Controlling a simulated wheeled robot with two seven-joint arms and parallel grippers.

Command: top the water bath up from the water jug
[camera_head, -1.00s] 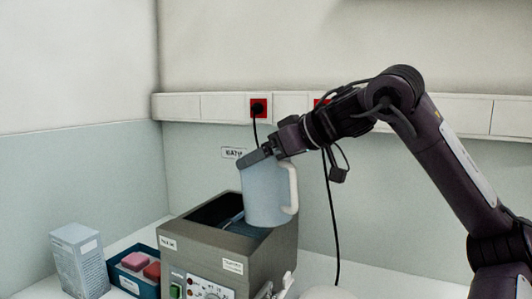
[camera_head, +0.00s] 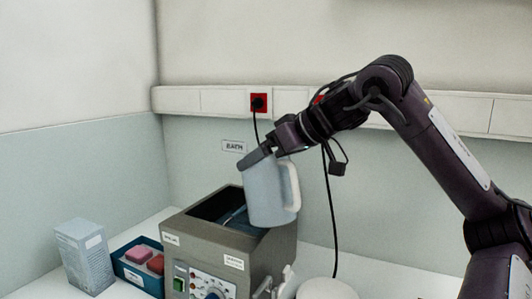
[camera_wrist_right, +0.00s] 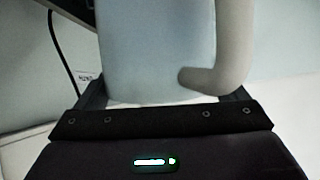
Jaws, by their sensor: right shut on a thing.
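The pale blue water jug (camera_head: 266,195) with a white handle hangs over the right part of the water bath's opening, tilted slightly. My right gripper (camera_head: 262,155) is shut on the jug near its rim. The jug (camera_wrist_right: 155,50) fills the middle of the right wrist view, its handle to the right. The water bath (camera_head: 210,240) is a grey box with an open top, a dial and a green switch on its front. Its inside is dark and partly hidden by the jug, so I cannot make out the water level. My left gripper is not in view.
A dark blue tray (camera_head: 127,277) with pink and red blocks stands left of the bath, beside a pale blue-grey carton (camera_head: 85,257). A white round thing (camera_head: 327,289) is at the front right. A red socket (camera_head: 258,103) with a black cable is on the wall behind.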

